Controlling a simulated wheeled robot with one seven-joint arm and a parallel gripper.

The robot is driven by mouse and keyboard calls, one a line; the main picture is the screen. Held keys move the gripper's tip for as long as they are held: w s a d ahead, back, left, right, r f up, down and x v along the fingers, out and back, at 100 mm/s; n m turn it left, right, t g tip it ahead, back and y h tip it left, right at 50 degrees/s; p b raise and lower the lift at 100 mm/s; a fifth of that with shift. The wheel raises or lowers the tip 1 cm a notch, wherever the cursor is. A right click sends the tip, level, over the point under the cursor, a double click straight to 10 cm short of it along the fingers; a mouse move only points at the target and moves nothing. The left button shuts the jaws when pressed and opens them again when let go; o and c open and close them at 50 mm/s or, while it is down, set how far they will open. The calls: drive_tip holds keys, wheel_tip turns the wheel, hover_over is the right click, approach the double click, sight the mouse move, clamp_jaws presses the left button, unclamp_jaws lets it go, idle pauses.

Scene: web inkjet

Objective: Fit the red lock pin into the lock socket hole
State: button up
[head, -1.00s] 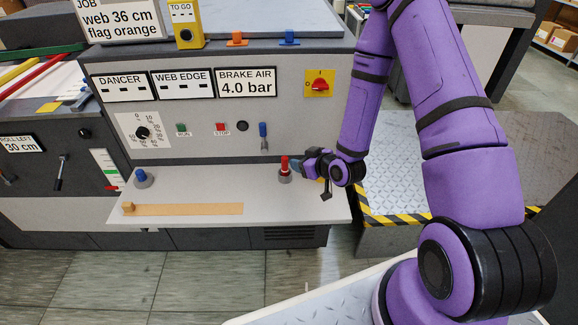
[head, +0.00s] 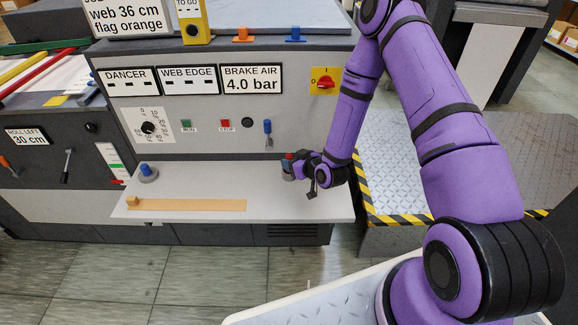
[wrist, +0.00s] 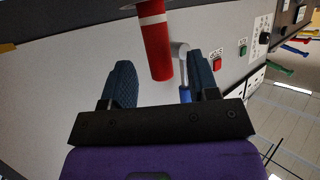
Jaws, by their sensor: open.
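The red lock pin (head: 289,156) stands upright at the right part of the grey shelf, its lower part hidden by my gripper. In the wrist view the red pin (wrist: 154,45) has a pale band and a grey flange. My gripper (head: 290,167) is at the pin, coming from the right. In the wrist view my gripper (wrist: 161,68) is open, with one dark finger on each side of the pin's end and gaps between. A dark round spot (head: 247,122) on the panel right of the STOP button may be the lock socket hole; I cannot be sure.
A blue pin in a grey holder (head: 147,174) stands at the shelf's left. A tan strip with a block (head: 190,205) lies along the shelf front. A blue-handled lever (head: 267,130) hangs on the panel above my gripper. The shelf's middle (head: 215,182) is clear.

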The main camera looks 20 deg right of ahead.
drive_tip(key=shift+x, duration=1.5)
drive_tip(key=shift+c, duration=0.3)
drive_tip(key=c, duration=1)
drive_tip(key=shift+o, duration=0.2)
